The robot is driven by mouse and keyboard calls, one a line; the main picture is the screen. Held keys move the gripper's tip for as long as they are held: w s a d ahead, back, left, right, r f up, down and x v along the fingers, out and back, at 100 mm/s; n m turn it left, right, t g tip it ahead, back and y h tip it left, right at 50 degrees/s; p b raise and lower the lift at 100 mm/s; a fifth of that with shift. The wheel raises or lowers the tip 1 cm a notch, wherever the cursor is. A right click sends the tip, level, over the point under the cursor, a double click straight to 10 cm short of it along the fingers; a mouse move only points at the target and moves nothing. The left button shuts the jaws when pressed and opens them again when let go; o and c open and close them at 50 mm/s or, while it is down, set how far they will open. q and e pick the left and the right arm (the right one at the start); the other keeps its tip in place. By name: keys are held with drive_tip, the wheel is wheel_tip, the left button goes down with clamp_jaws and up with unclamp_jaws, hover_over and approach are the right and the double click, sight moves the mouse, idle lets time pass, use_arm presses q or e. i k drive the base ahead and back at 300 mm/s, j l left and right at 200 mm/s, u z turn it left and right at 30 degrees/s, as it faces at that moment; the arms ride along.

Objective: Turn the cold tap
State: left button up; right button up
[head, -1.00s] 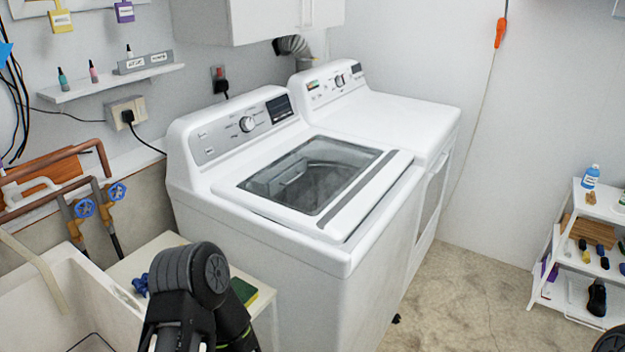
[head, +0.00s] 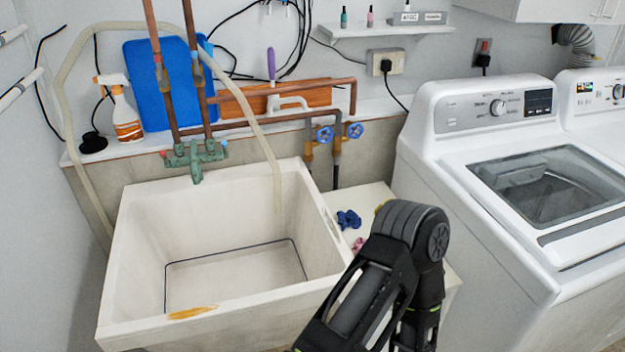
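A green, weathered faucet (head: 196,158) stands at the back rim of the white sink (head: 128,262), below two copper pipes. A small blue mark (head: 224,146) shows at its right end and a small red mark (head: 164,153) at its left end. The handles are too small to tell how they are turned. Two blue round valve handles (head: 324,134) (head: 355,130) sit on pipes to the right of the sink. A black link of my arm shows at bottom centre, in front of the sink's right edge. Neither gripper is in view.
A pale hose (head: 262,130) hangs into the sink. A spray bottle (head: 123,112) and a blue board (head: 160,85) stand behind it. Blue and pink small items (head: 348,219) lie on the right ledge. A washing machine (head: 470,190) stands at right. The basin is mostly clear.

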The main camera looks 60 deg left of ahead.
sight(225, 151)
drive_tip(key=u, duration=2.4)
drive_tip(key=k+l+z, duration=0.1)
drive_tip(key=k+l, duration=0.1)
